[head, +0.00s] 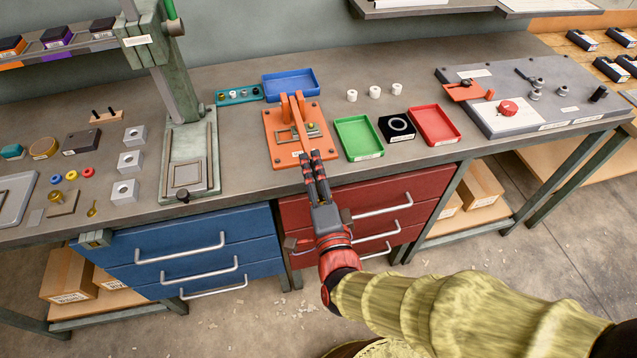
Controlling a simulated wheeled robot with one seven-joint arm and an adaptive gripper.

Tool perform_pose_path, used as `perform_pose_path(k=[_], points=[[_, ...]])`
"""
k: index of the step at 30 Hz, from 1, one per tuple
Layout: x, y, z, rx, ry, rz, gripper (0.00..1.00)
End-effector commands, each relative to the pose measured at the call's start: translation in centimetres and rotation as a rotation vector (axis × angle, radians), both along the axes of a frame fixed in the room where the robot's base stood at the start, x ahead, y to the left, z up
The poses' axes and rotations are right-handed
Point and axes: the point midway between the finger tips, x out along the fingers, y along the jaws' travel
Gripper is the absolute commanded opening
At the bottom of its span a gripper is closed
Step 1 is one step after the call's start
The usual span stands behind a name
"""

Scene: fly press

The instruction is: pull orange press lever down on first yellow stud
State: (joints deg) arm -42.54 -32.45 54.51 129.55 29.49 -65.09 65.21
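The orange press (278,148) stands on the bench, a flat orange base with an upright frame. Its orange lever (298,105) appears to stand up at the middle of the frame, but lever and frame are hard to tell apart. A small yellow spot (311,127), perhaps the first yellow stud, shows on a small greenish piece just right of the frame. My gripper (311,153) is over the front edge of the press base, below the lever in the picture. Its two dark fingers lie close together. Whether they touch each other or the press is unclear.
A blue tray (292,83) lies behind the press. A tall green press (178,75) stands left. Three white cylinders (375,91) stand behind the trays.

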Motion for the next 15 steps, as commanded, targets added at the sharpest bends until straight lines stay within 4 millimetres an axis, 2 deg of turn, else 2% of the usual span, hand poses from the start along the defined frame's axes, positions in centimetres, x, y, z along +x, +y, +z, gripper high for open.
perform_pose_path(k=[15], points=[[-7.9,-2.1,0.0,0.001,0.000,0.006,0.39]])
